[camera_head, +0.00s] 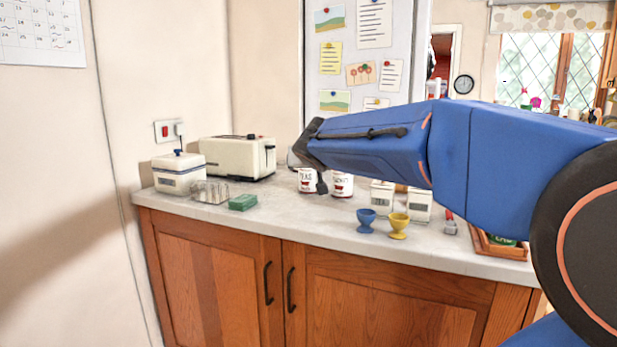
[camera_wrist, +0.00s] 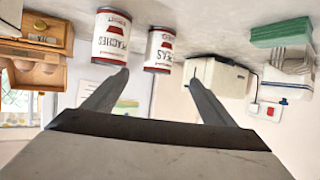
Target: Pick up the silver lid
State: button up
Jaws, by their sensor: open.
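I cannot make out a silver lid for certain in either view. In the head view a small greyish shape (camera_head: 293,158) shows beside the toaster, mostly hidden behind my gripper, and I cannot tell what it is. My gripper (camera_head: 310,168) is open and hangs in the air over the back of the counter, in front of two labelled tins. In the wrist view, which is upside down, my gripper's two fingers (camera_wrist: 158,76) are spread with nothing between them. The peaches tin (camera_wrist: 111,37) and the peas tin (camera_wrist: 159,50) stand beyond them.
The counter (camera_head: 290,217) holds a toaster (camera_head: 238,157), a white crock (camera_head: 178,173), a wire rack (camera_head: 210,191), a green block (camera_head: 243,202), a blue egg cup (camera_head: 366,220), a yellow egg cup (camera_head: 398,225), and white canisters (camera_head: 419,204). A wooden tray (camera_head: 497,246) sits right. The front left-centre is clear.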

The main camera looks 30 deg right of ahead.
aim_at(309, 171)
jog(key=x, duration=1.1)
jog(key=shift+d+f, duration=0.1)
jog(key=shift+f, duration=0.05)
jog(key=shift+x, duration=2.85)
jog(key=shift+d+r, duration=0.1)
jog(key=shift+r, duration=0.1)
jog(key=c, duration=1.6)
jog(key=shift+r, duration=4.9)
jog(key=shift+c, duration=0.2)
jog(key=shift+s+r, duration=0.1)
